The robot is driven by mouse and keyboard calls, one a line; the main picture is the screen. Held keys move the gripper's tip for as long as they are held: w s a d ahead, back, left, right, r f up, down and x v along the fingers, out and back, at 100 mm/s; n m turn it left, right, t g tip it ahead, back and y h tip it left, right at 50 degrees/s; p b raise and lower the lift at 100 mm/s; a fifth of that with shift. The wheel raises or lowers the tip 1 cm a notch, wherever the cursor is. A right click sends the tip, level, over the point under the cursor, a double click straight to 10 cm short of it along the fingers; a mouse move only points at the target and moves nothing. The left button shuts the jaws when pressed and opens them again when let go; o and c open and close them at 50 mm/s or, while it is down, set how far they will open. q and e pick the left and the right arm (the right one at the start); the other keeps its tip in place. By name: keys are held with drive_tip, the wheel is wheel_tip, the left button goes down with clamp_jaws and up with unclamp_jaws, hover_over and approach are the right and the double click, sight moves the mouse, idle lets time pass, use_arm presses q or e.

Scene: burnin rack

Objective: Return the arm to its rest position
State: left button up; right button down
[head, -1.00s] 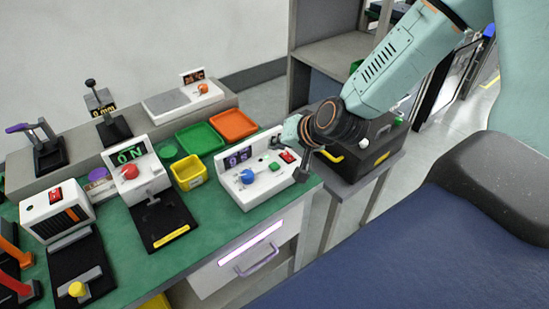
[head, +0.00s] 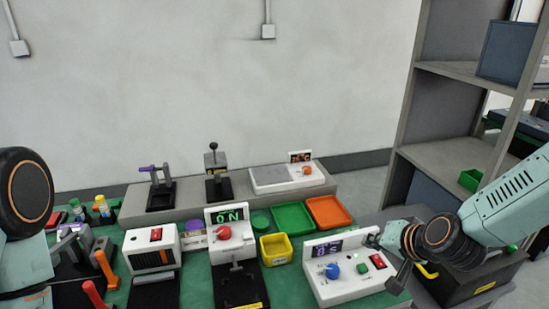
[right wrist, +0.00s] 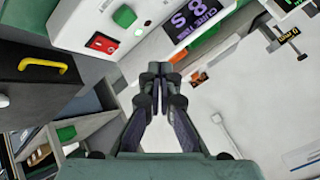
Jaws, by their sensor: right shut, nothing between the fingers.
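My right gripper (head: 398,280) is at the lower right of the head view, beside the right end of the white unit with a blue knob (head: 332,271). In the right wrist view my right gripper (right wrist: 156,72) has its fingertips together and nothing between them. The white unit's front (right wrist: 85,22) fills the top left there, with its red switch and green button. I cannot tell from these views whether the fingers touch the unit. My left arm shows only as a joint at the left edge of the head view; its gripper is not in view.
A black box with a yellow handle (head: 470,280) stands right of the bench, below my right forearm. A grey shelf rack (head: 400,130) rises behind it. Green (head: 293,218) and orange (head: 329,212) trays and a yellow bin (head: 276,248) sit on the green bench.

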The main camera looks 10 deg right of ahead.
drive_tip(key=s+a+f+n+g+b, duration=0.3)
drive_tip(key=s+a+f+g, duration=0.1)
drive_tip(key=s+f, duration=0.8)
drive_tip(key=s+a+f+n+g+h+b, duration=0.1)
drive_tip(key=s+a+f+n+g+b, duration=0.2)
drive_tip(key=s+f, duration=1)
drive_tip(key=s+a+g+b, duration=0.1)
drive_tip(key=s+g, duration=0.1)
drive_tip(key=s, duration=0.4)
drive_tip(key=shift+a+f+n+h+b, duration=0.2)
drive_tip(key=shift+n+h+b, duration=0.1)
